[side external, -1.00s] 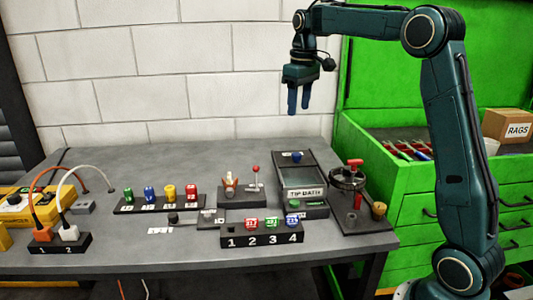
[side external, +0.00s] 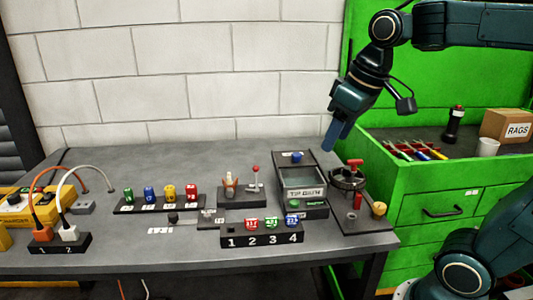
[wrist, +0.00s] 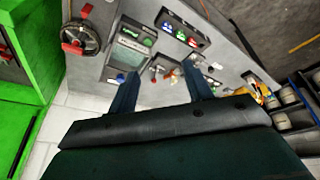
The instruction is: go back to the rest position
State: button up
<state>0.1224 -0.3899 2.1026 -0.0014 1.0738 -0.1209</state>
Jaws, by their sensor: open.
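My gripper (side external: 337,133) hangs above the back right of the workbench in the side view, fingers pointing down and tilted. In the wrist view my gripper (wrist: 160,88) shows two fingers spread apart with nothing between them. It is clear of the tip bath tray (side external: 303,178) and the handwheel fixture (side external: 349,179), which stand below it.
A grey bench (side external: 130,225) holds the numbered block (side external: 262,239) with several coloured caps, a rack (side external: 160,207) of coloured bottles and a plug block (side external: 58,247). A green cabinet (side external: 420,190) stands right, with a rags box (side external: 507,126) on it. The air above the bench is free.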

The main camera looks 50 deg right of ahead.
jog(key=s+a+f+t, duration=0.1)
jog(key=s+a+f, duration=0.2)
jog(key=s+f, duration=0.3)
jog(key=s, duration=0.3)
jog(key=shift+a+f+t, duration=0.15)
jog(key=shift+t, duration=0.15)
dwell(0.6)
